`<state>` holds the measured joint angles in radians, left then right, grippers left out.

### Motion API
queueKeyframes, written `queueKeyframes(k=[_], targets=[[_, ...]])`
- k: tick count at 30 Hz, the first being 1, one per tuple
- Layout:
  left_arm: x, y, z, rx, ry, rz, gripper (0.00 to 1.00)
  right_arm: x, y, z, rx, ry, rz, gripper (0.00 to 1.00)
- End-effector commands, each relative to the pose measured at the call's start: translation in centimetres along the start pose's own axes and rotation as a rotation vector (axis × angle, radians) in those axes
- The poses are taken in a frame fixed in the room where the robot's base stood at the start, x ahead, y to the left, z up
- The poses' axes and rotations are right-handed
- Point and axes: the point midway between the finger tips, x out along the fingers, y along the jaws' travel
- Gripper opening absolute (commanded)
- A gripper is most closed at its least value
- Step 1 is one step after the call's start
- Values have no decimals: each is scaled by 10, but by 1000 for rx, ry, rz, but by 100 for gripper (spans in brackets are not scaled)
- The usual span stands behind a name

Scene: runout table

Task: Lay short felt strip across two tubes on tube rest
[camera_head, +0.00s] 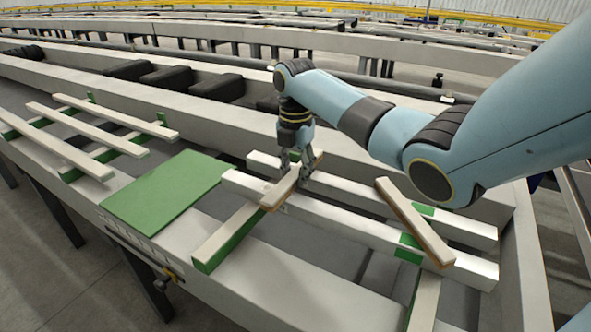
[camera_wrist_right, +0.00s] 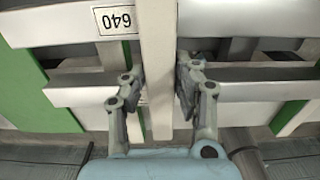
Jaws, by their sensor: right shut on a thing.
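My right gripper (camera_head: 293,178) points down over the two tubes and is shut on a short felt strip (camera_head: 273,198), pale with a brown edge. In the right wrist view the strip (camera_wrist_right: 156,45) runs between the fingers (camera_wrist_right: 157,92). The strip spans crosswise over the near tube (camera_head: 340,221) and the far tube (camera_head: 350,190) toward their left ends; I cannot tell whether it touches them. Both silver tubes lie side by side on the tube rest (camera_head: 228,240), which has green pads. My left gripper is out of view.
A second strip (camera_head: 408,218) lies across both tubes at the right. A green mat (camera_head: 165,190) lies left of the tubes. Several pale strips (camera_head: 85,130) lie on a green-padded rack at the far left.

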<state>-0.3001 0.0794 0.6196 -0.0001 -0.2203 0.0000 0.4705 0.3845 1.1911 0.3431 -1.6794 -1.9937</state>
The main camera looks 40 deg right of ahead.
Motion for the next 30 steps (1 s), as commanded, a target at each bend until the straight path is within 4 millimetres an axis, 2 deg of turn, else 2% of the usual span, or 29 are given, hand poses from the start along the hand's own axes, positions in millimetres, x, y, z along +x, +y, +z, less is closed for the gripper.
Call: queueKeyframes(k=[7, 8, 14, 23, 26, 30], targets=[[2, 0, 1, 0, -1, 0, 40, 6, 0, 0, 0, 0, 0, 0], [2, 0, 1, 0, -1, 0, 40, 5, 0, 0, 0, 0, 0, 31], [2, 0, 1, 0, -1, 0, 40, 5, 0, 0, 0, 0, 0, 56], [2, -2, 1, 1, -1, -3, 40, 2, 0, 0, 0, 0, 0, 56], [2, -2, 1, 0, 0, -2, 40, -8, 1, 0, -1, -1, 2, 56], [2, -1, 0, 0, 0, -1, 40, -37, 1, 1, 0, -3, 4, 56]])
